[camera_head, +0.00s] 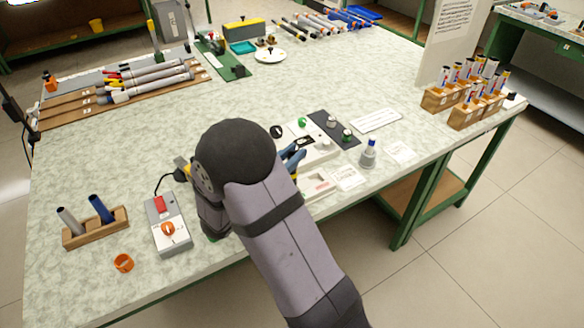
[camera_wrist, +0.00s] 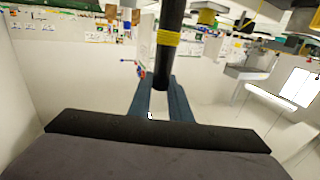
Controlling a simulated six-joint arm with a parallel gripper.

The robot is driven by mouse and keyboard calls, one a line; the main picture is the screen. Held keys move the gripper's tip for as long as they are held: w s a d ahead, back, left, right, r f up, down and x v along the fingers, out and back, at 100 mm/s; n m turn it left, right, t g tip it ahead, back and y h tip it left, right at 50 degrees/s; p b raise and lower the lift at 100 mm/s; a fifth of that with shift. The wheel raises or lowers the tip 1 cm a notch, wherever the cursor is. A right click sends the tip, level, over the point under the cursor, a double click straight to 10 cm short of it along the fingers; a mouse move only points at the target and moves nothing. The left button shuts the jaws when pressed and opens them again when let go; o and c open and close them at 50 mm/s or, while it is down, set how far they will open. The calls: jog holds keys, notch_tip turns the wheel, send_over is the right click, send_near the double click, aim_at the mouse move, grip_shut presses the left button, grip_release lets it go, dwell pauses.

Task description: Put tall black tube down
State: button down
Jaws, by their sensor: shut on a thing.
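The tall black tube (camera_wrist: 171,35) with a yellow band stands out from between the two blue fingers of my gripper (camera_wrist: 160,88) in the wrist view. The fingers are shut on it near its lower end, below the band. Its upper end runs out of the picture. In the head view my own arm hides the held tube and most of the gripper, so the tube's height over the table (camera_head: 120,180) cannot be told.
A grey switch box (camera_head: 168,225) stands nearby. Wooden blocks (camera_head: 470,112) with several tubes stand at right. Tubes lie at the back. The left middle is clear.

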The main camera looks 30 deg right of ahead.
jog(key=shift+f, duration=2.05)
jog(key=shift+f, duration=0.15)
jog(key=c, duration=1.6)
grip_release()
jog(key=shift+c, duration=0.2)
jog(key=b+v, duration=0.1)
jog(key=v, duration=1.1)
jog(key=shift+b, duration=0.3)
